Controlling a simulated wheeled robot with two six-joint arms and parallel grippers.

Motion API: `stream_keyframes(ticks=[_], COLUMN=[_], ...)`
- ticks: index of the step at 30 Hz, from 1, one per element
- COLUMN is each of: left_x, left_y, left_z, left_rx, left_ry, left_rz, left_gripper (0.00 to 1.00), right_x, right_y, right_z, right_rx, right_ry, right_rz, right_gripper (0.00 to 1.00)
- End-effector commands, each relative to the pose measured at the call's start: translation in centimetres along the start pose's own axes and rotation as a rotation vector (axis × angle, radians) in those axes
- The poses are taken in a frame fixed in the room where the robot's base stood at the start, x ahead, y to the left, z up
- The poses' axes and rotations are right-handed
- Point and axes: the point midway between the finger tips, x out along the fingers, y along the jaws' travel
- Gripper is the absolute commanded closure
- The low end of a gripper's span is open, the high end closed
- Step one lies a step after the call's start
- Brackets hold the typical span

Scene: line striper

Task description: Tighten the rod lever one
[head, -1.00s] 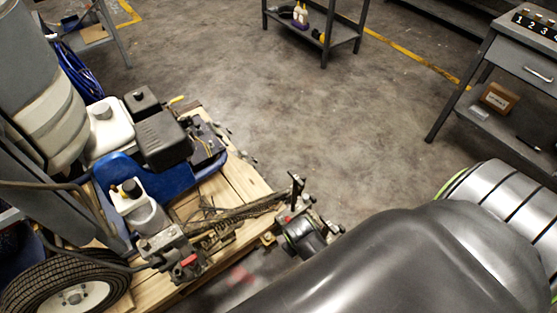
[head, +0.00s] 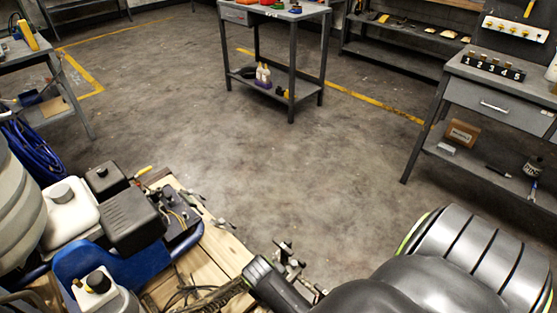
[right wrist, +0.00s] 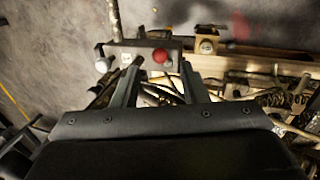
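The line striper's blue frame (head: 80,262) and engine (head: 130,220) stand on a wooden pallet (head: 228,250) at the lower left of the head view. Small rod parts (head: 287,256) show at the pallet's corner, partly hidden by my right arm. In the right wrist view my right gripper (right wrist: 157,74) is open, its two fingers apart. A metal block with a red knob (right wrist: 160,55) lies beyond the fingertips, and a pale round knob (right wrist: 102,65) is left of it. Which part is rod lever one, and whether a finger touches anything, I cannot tell. My left gripper is out of view.
Rods, springs and hoses (right wrist: 270,105) crowd the right side of the wrist view. A workbench with numbered blocks (head: 493,66) stands at the right, and a cart (head: 275,85) at the back. The middle floor (head: 270,165) is clear.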

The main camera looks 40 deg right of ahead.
Motion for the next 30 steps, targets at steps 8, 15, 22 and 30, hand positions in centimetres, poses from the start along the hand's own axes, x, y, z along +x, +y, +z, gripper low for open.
stream_keyframes(ticks=[8,15,22,30], left_x=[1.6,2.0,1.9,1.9], left_y=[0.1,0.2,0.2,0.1], left_z=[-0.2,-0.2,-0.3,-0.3], left_rx=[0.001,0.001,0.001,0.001], left_ry=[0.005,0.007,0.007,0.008], left_rz=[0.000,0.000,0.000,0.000], left_gripper=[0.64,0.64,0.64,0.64], right_x=[5.3,6.9,7.0,7.0], right_y=[0.0,0.0,0.0,0.0], right_z=[0.0,0.0,0.0,0.0], right_rx=[0.000,0.001,0.001,0.001], right_ry=[-0.002,0.000,0.001,0.001], right_rz=[0.000,0.000,0.000,0.000], right_gripper=[0.60,0.60,0.60,0.86])
